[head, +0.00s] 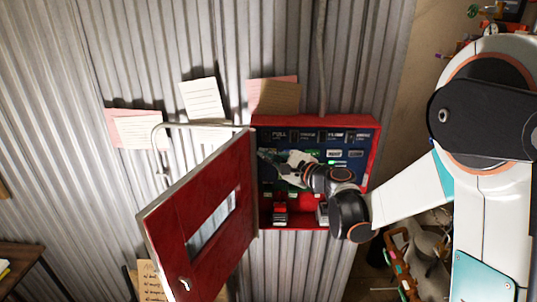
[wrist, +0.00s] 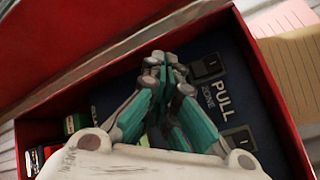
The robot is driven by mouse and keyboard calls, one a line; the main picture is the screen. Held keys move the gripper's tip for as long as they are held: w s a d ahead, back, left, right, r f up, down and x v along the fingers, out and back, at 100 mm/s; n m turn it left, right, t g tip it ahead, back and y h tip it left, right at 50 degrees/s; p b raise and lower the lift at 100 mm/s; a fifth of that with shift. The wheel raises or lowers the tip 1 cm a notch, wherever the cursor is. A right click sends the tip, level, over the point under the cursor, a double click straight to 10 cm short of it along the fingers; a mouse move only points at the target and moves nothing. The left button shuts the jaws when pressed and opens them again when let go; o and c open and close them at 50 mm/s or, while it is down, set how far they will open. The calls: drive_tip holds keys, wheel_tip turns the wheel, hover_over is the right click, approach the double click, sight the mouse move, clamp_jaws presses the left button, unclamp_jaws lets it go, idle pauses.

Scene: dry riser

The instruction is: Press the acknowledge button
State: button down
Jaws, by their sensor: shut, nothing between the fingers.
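The open red cabinet (head: 372,140) on the corrugated wall holds a dark blue control panel (head: 345,143). My gripper (head: 266,156) is inside the cabinet opening, in front of the panel's left part. In the wrist view its teal fingers (wrist: 165,64) are together and empty, close to the panel (wrist: 112,93); I cannot tell whether they touch it. Beside them are a black switch (wrist: 210,67) near the word PULL and another switch (wrist: 240,138). Small pale buttons (head: 334,154) and a green light show right of my gripper. I cannot read which one is the acknowledge button; my gripper hides part of the panel.
The red door (head: 185,225) with a small window hangs open to the left. A red block (head: 281,211) sits low in the cabinet. Paper notes (head: 203,99) are on the wall above. A cluttered shelf area (head: 410,262) lies at the right.

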drive_tip(key=shift+s, duration=0.9)
drive_tip(key=s+b, duration=0.1)
drive_tip(key=s, duration=0.4)
drive_tip(key=shift+a, duration=0.1)
idle(0.5)
drive_tip(key=s+d+f+n+g+h+b, duration=0.1)
drive_tip(key=s+d+f+n+h+b, duration=0.3)
drive_tip(key=s, duration=0.5)
drive_tip(key=s+d+f+n+g+h+b, duration=0.2)
drive_tip(key=s+d+f+n+h+b, duration=0.2)
drive_tip(key=s+d, duration=0.5)
drive_tip(key=s+d+f+n+g+h+b, duration=0.2)
drive_tip(key=s+d+f+n, duration=0.4)
drive_tip(key=s+n, duration=0.3)
drive_tip(key=shift+s+d+f+h+b, duration=0.25)
drive_tip(key=shift+s+f+h+b, duration=0.65)
drive_tip(key=shift+h, duration=0.1)
